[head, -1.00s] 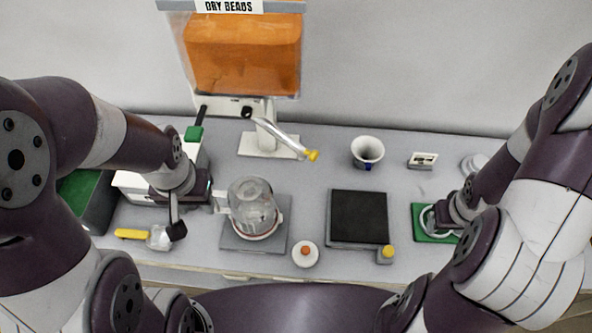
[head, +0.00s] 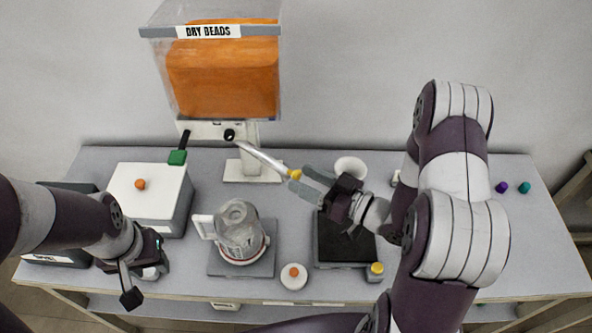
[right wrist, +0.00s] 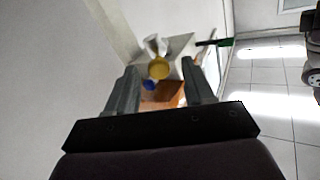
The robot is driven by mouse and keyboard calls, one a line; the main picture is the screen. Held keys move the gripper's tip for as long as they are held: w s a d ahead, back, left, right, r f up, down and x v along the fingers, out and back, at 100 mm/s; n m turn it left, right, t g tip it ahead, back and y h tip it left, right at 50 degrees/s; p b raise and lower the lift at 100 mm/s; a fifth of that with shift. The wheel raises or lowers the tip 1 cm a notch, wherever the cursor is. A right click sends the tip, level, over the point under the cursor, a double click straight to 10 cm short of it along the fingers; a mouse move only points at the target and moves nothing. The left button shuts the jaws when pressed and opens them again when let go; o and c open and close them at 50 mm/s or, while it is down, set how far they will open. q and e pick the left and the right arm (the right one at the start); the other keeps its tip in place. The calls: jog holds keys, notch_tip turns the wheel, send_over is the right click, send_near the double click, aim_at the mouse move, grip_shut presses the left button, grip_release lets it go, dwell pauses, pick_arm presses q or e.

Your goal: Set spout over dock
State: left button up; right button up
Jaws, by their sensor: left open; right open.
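The spout (head: 263,157) is a silver tube with a yellow tip (head: 295,174), slanting from the white stand under the bead hopper toward the right. My right gripper (head: 299,178) is open, its fingertips at the yellow tip. In the right wrist view the tip (right wrist: 159,68) shows between the open fingers; contact cannot be told. A glass jug (head: 240,232) with a white handle stands on a grey square plate (head: 225,268), likely the dock, left of and nearer than the tip. My left gripper (head: 143,278) is open at the front left, over a partly hidden item.
The hopper (head: 222,75) of orange beads stands at the back. A white box (head: 150,195) with an orange knob is at left. A black pad (head: 330,245), partly under my right arm, and a white cup (head: 350,167) are at right. A white disc (head: 293,277) lies in front.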

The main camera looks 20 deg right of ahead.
jog(key=shift+x, duration=1.4)
grip_shut()
